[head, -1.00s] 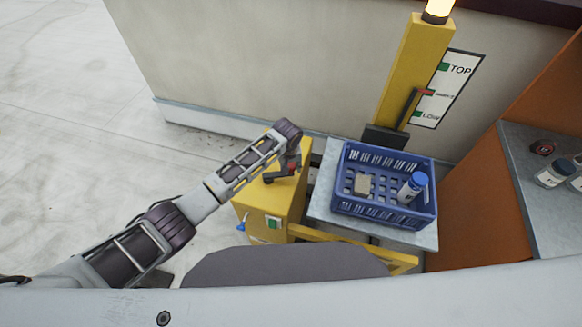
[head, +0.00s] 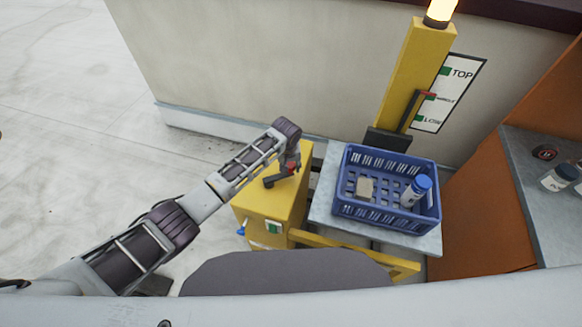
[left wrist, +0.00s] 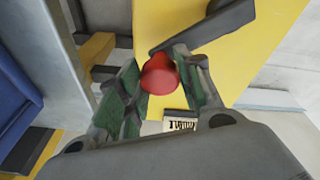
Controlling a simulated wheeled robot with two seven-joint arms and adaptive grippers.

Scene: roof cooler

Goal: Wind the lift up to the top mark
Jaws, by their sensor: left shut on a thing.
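My left gripper (head: 290,165) is over the yellow winch box (head: 262,208), shut on the red crank knob (left wrist: 158,75). In the left wrist view the knob sits between the green-padded fingers (left wrist: 160,92). The dark crank arm (head: 272,181) lies over the box top. The lift platform (head: 323,205) carries a blue crate (head: 385,217) with a small tan block (head: 365,188) and a blue-capped white jar (head: 413,192). The red pointer tip (head: 428,94) on the yellow mast (head: 412,75) is by the middle mark, below the TOP mark (head: 458,72). My right gripper is out of view.
A lit amber lamp (head: 440,10) tops the mast. An orange-sided counter (head: 530,170) at the right holds white jars (head: 558,177) and a dark round item (head: 544,152). A pale wall (head: 250,70) stands behind. The floor at the left is clear.

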